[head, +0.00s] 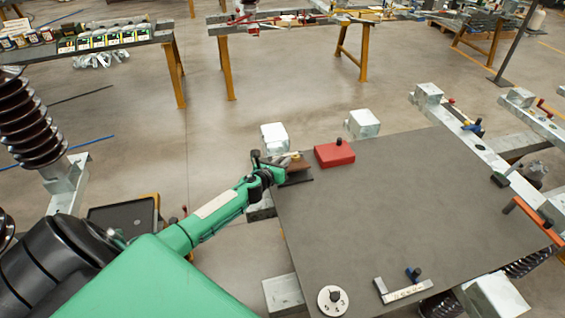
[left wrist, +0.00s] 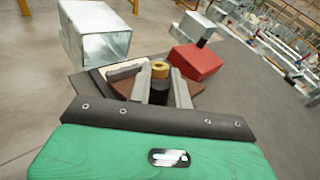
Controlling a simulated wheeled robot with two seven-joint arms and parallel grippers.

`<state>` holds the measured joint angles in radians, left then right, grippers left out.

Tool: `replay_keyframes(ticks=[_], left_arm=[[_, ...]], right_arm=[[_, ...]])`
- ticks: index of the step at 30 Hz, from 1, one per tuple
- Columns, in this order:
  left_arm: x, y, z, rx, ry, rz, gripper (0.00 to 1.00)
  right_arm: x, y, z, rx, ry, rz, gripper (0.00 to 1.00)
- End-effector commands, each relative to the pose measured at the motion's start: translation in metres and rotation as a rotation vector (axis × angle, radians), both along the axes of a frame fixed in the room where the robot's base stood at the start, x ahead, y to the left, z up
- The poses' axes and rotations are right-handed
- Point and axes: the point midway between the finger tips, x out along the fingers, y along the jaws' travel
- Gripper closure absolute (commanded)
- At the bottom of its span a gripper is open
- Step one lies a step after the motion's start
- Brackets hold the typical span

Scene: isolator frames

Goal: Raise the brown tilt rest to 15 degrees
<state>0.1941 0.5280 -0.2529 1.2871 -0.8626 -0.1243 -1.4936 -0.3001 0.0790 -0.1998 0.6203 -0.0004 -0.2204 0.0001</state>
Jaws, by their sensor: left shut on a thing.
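The brown tilt rest (head: 299,165) is at the left far corner of the grey table plate, on a dark base. In the left wrist view the brown rest (left wrist: 123,87) shows on both sides of my fingers. My left gripper (head: 284,162) reaches it from the left. Its fingers (left wrist: 160,86) are closed on either side of a black post with a brass-coloured ring top (left wrist: 160,68), which appears to belong to the rest. The fingers and palm hide much of the rest, and I cannot read its angle. My right gripper is not in view.
A red block with a black knob (head: 334,154) stands just right of the rest. Metal box-section posts (head: 274,136) border the plate. A white numbered disc (head: 332,300) and a metal square (head: 402,290) lie near the front. The plate's middle (head: 390,215) is clear.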

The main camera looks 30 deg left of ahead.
Motion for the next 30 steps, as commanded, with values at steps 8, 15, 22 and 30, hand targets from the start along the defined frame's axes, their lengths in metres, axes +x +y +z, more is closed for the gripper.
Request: replay_keyframes(ticks=[8,15,22,30], left_arm=[[0.002,0.002,0.004,0.004,-0.005,0.003,0.61],[-0.003,0.002,0.003,0.004,-0.003,0.003,0.61],[-0.033,0.0,0.007,0.006,-0.002,-0.001,0.61],[-0.08,-0.003,0.016,0.004,-0.002,0.001,0.61]], right_arm=[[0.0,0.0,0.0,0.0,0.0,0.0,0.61],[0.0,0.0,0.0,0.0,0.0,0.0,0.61],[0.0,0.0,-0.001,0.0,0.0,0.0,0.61],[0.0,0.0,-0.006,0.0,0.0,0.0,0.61]])
